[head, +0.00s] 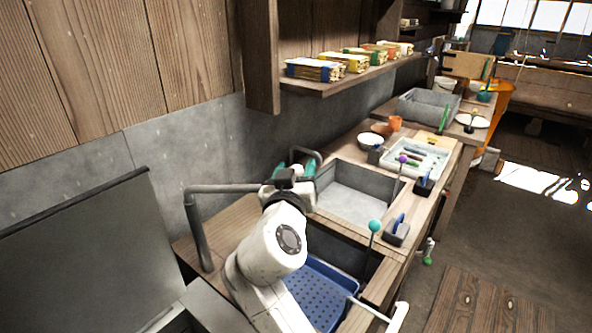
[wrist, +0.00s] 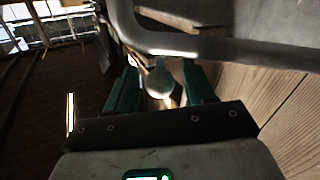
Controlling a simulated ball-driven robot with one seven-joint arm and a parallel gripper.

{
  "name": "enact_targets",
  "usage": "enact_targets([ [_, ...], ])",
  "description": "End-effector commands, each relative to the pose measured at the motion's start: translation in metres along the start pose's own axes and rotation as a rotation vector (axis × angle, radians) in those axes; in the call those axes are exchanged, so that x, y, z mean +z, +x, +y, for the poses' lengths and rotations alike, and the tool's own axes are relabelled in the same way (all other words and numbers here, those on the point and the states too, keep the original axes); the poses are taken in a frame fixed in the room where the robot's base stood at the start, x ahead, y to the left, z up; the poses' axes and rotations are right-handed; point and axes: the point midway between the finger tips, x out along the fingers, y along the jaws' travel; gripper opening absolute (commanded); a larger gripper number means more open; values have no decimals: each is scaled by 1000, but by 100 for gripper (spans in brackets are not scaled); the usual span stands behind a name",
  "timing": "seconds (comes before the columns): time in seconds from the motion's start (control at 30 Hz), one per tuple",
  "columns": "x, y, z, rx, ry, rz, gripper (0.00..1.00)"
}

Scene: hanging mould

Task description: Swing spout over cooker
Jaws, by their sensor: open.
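The spout is a grey pipe (head: 225,188) on an upright post at the left end of the wooden counter. Its horizontal arm runs right and passes behind my wrist in the head view. In the wrist view a bent grey pipe (wrist: 230,50) crosses just beyond my fingers. My gripper (head: 295,168) has green fingers, spread apart; it also shows in the wrist view (wrist: 161,85). A pale rounded thing (wrist: 160,80) shows in the gap between them; I cannot tell whether they touch it. A dark grey raised panel (head: 80,250) at the left may belong to the cooker.
A grey sink basin (head: 350,190) lies right of my gripper. A blue perforated tray (head: 318,290) sits below, beside my arm. A shelf (head: 340,80) with bundled stacks hangs over the counter. A teal-knobbed lever (head: 374,226) stands at the counter's front.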

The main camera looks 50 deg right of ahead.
Motion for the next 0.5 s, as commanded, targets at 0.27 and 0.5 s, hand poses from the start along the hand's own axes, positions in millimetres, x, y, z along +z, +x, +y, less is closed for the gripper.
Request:
enact_targets([
  [0.27,0,0,0,0,0,-1,44],
  [0.5,0,0,0,0,0,-1,21],
])
